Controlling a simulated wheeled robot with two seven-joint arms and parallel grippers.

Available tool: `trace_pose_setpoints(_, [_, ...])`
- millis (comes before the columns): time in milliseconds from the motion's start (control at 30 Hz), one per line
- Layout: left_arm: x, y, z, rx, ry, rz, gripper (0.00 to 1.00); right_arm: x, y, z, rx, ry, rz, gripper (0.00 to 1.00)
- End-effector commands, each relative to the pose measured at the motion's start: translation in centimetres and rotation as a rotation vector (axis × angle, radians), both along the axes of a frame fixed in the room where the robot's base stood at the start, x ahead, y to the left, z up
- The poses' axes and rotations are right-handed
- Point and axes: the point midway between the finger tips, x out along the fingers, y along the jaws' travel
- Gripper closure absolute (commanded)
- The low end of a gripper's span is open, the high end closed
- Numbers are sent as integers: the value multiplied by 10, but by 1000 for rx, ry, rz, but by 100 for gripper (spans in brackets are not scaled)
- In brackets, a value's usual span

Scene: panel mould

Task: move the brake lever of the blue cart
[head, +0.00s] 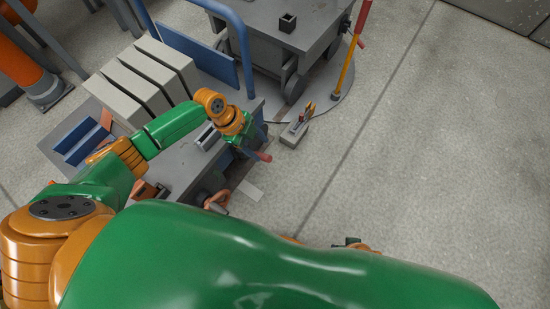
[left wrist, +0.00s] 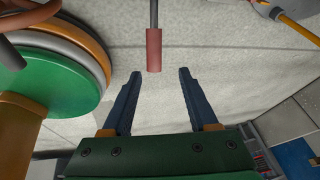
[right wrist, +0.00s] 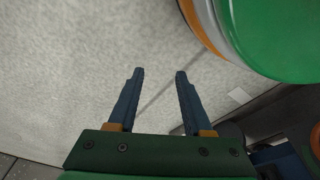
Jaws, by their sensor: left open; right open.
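The blue cart (head: 243,58) stands at the left of the head view, with a blue rail and a grey deck. The brake lever is a thin grey rod with a red grip (head: 263,156) at the cart's near right side. In the left wrist view the red grip (left wrist: 154,50) hangs just beyond the fingertips, roughly in line with the gap. My left gripper (left wrist: 160,72) is open and empty, apart from the grip. My right gripper (right wrist: 160,72) is open and empty over bare floor; my own arm hides most of it in the head view.
Several light grey slabs (head: 150,70) stand upright on the cart. A small grey block (head: 293,135) with tools lies on the floor. The floor (head: 440,150) at right is clear.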

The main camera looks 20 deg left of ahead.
Motion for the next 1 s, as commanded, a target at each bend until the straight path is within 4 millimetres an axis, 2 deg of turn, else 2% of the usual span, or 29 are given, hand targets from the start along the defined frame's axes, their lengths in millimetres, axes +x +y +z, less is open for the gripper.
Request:
trace_pose_setpoints(33, [-2,-1,-11,-1,-4,-55,40,2,0,-16,1,-4,-1,50])
trace_pose_setpoints(133, [-6,-5,-8,-7,-1,-117,40,7,1,-11,2,-10,-3,50])
trace_pose_setpoints(400, [-4,-23,-43,-10,0,-119,40,29,6,25,12,-40,-8,50])
trace_pose_setpoints(600, [-3,-31,-61,-9,-1,-117,40,35,7,49,17,-54,-9,50])
trace_pose_setpoints(967, [-2,-33,-64,-8,-2,-116,40,35,8,57,17,-55,-9,50])
trace_pose_setpoints(1000, [-2,-33,-64,-8,-2,-116,49,35,8,57,17,-55,-9,50])
